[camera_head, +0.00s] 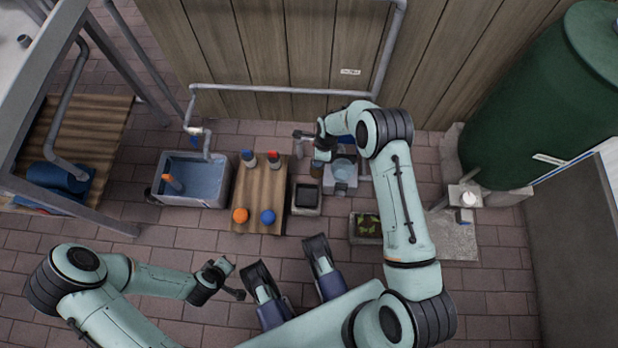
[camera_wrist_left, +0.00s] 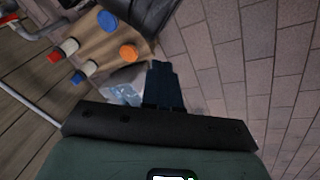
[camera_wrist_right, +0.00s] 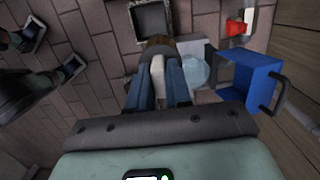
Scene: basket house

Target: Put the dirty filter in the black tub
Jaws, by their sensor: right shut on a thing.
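My right gripper (camera_wrist_right: 160,90) is shut on the filter (camera_wrist_right: 158,72), a pale piece with a brown end (camera_wrist_right: 158,45) pointing away from the wrist. In the head view the brown end (camera_head: 317,169) shows below my right gripper (camera_head: 318,150). The black tub (camera_head: 306,197) is a small dark square container in a pale surround, just in front of the filter. It also shows at the top of the right wrist view (camera_wrist_right: 152,20), and the filter is outside it. My left gripper (camera_head: 238,293) is empty near the bottom; its fingers look together in the left wrist view (camera_wrist_left: 163,85).
A grey basin (camera_head: 190,180) is farther left. A clear round bowl (camera_wrist_right: 195,71) and blue container (camera_wrist_right: 248,80) stand beside the filter.

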